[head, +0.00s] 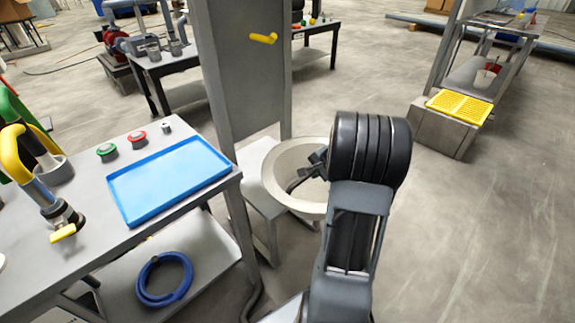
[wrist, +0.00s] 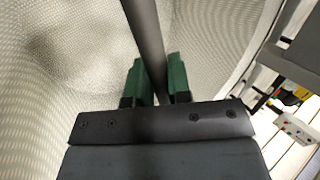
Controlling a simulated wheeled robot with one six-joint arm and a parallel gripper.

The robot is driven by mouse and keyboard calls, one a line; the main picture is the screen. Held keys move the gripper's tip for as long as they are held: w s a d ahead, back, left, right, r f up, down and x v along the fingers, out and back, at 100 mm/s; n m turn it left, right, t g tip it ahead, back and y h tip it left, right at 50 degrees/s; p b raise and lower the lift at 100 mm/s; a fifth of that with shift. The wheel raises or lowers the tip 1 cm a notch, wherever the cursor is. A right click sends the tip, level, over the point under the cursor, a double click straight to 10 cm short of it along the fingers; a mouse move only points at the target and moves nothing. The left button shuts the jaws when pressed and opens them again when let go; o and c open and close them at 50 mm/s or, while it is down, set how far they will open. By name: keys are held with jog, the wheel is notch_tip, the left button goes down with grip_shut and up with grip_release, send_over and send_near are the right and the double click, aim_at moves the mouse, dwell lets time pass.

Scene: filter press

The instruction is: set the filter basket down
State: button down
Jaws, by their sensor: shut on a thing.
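The filter basket (head: 273,172) is a pale, round, meshed bowl in the head view. It is beside the grey upright panel, over the right part of a low grey stand, and seems to overhang it. I cannot tell whether it touches the stand. My gripper (head: 298,183) reaches into the basket from the right, partly hidden by my arm. In the wrist view the green fingertips of my gripper (wrist: 161,80) are closed on a dark bar, the basket's handle (wrist: 147,35). The mesh wall of the basket (wrist: 70,60) fills the left of that view.
A grey table (head: 75,215) at the left holds a blue tray (head: 170,180), a green button and a red button. A coiled blue hose (head: 163,279) lies on its lower shelf. A grey step (head: 440,132) with a yellow grate stands at the right. The floor between is clear.

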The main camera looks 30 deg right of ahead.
aim_at(288, 162)
jog(key=w, duration=0.4)
jog(key=w+a, duration=0.1)
jog(key=w, duration=0.3)
jog(key=w+a+b, duration=0.1)
jog(key=w, duration=0.3)
jog(key=shift+w+a, duration=0.15)
jog(key=shift+a, duration=0.05)
jog(key=shift+w+f+b, duration=0.1)
jog(key=shift+f+b, duration=0.85)
jog(key=shift+f, duration=0.8)
jog(key=shift+f, duration=0.15)
jog(key=c, duration=1.1)
grip_release()
jog(key=shift+o, duration=0.2)
